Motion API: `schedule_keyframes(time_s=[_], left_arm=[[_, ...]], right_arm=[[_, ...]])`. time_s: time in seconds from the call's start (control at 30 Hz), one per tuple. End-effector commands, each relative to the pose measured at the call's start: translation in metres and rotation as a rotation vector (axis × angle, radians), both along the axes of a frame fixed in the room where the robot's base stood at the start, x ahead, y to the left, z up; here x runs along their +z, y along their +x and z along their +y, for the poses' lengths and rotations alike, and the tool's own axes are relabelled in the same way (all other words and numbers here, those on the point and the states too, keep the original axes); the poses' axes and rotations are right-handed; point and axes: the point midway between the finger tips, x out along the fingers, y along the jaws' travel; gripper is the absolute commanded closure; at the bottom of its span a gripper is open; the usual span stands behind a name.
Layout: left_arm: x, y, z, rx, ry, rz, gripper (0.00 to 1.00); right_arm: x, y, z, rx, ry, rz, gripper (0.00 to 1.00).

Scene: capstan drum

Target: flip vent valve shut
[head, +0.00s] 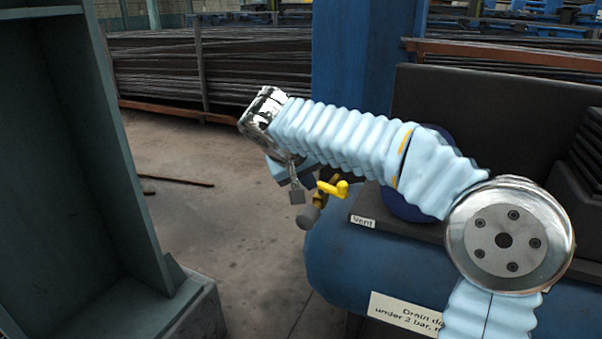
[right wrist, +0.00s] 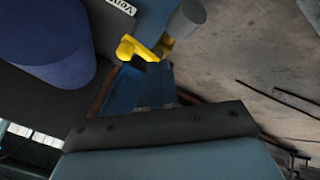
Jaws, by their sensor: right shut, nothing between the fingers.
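The vent valve's yellow handle (head: 333,188) sticks out beside the blue tank, left of the white "Vent" label (head: 362,221). A grey cylindrical end piece (head: 310,216) sits just below it. In the right wrist view the yellow handle (right wrist: 138,48) is just beyond my fingertips, with the grey piece (right wrist: 187,18) at its upper right. My right gripper (head: 308,183) is shut and empty, close at the handle's left; its blue fingers also show in the wrist view (right wrist: 146,74). I cannot tell whether they touch the handle. My wrist partly hides the gripper. My left gripper is out of view.
The blue tank (head: 335,265) fills the lower middle, with a drain notice (head: 405,315) on it. A dark blue round body (head: 400,207) stands behind my right arm. A green steel frame (head: 85,170) stands at left. Bare floor (head: 215,200) lies between it and the tank.

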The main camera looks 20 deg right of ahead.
Motion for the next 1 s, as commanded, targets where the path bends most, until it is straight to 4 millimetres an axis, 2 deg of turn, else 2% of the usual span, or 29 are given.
schedule_keyframes(time_s=[0.03, 0.17, 0.3, 0.43, 0.87, 1.0], left_arm=[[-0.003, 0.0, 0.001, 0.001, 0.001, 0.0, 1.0], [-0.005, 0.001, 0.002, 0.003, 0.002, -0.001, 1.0], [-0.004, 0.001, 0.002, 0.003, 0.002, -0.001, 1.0], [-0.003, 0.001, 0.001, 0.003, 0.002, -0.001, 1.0], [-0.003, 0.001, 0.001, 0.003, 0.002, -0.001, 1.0], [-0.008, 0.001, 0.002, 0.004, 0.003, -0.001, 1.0]], right_arm=[[-0.011, 0.004, -0.006, -0.002, -0.001, 0.004, 1.0], [-0.032, 0.013, -0.019, -0.001, -0.001, 0.003, 1.0], [-0.031, 0.012, -0.04, -0.002, 0.001, 0.0, 1.0], [-0.032, 0.012, -0.052, 0.0, 0.001, 0.0, 1.0], [-0.032, 0.011, -0.058, 0.002, 0.001, 0.001, 1.0], [-0.034, 0.009, -0.064, 0.066, 0.003, 0.0, 1.0]])
